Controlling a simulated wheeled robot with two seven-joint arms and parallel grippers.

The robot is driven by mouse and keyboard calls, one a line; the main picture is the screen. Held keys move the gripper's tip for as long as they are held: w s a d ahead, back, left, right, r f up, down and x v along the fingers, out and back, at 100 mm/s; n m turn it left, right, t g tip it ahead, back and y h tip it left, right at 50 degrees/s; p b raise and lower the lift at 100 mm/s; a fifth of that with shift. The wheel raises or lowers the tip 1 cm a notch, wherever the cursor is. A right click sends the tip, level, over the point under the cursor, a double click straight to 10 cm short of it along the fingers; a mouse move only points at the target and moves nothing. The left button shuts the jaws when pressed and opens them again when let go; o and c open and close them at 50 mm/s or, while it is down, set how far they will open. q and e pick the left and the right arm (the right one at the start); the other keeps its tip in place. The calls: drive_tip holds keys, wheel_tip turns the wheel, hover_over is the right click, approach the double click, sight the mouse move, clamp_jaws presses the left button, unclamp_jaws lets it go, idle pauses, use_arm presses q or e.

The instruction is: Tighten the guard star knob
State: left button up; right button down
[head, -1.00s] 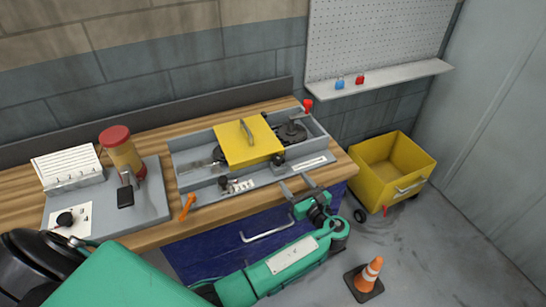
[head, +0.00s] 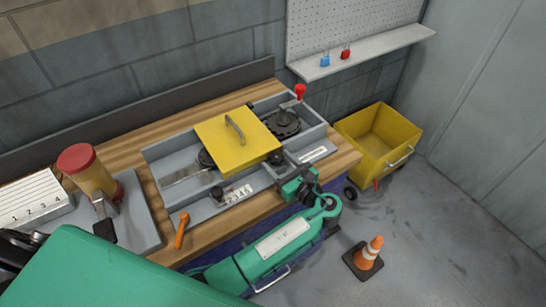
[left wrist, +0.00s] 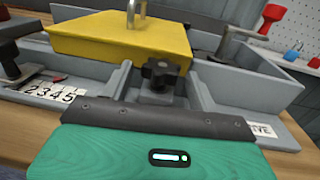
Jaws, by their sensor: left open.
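The yellow guard (head: 215,140) with a bar handle covers the middle of the grey runout frame. A black star knob (head: 277,158) sits at the guard's front right corner. The knob shows clearly in the left wrist view (left wrist: 162,70), on a small grey block in front of the guard. My left gripper (head: 287,170) is open at the front of the frame, close to the knob. In the left wrist view its grey fingers stand to either side of the knob, apart from it; contact is not visible. My right gripper is not in view.
A scale with numerals (head: 237,194) and another black knob (head: 216,193) lie left of the star knob. An orange-handled tool (head: 181,232) lies at the table's front edge. A red-topped container (head: 88,172) stands left. A yellow bin (head: 402,158) and traffic cone (head: 367,253) stand right.

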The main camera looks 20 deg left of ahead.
use_arm(q)
drive_tip(key=shift+r, duration=0.1)
drive_tip(key=shift+c, duration=0.7)
drive_tip(key=c, duration=0.8)
drive_tip(key=shift+s+r+t+p, duration=0.15)
drive_tip(key=shift+t+p, duration=0.15)
drive_tip(key=shift+p, duration=0.2)
drive_tip(key=m+t+h+p, duration=0.1)
drive_tip(key=p, duration=0.1)
drive_tip(key=m+t+h+p, duration=0.2)
drive_tip(key=shift+s+a+r, duration=0.1)
drive_tip(key=shift+a+r, duration=0.05)
drive_tip(key=shift+a, duration=0.05)
drive_tip(key=shift+f+m+t+h+p, duration=0.25)
drive_tip(key=shift+m+t+h+p, duration=0.4)
drive_tip(key=shift+m+t+h, duration=0.35)
drive_tip(key=o, duration=0.8)
drive_tip(key=shift+o, duration=0.7)
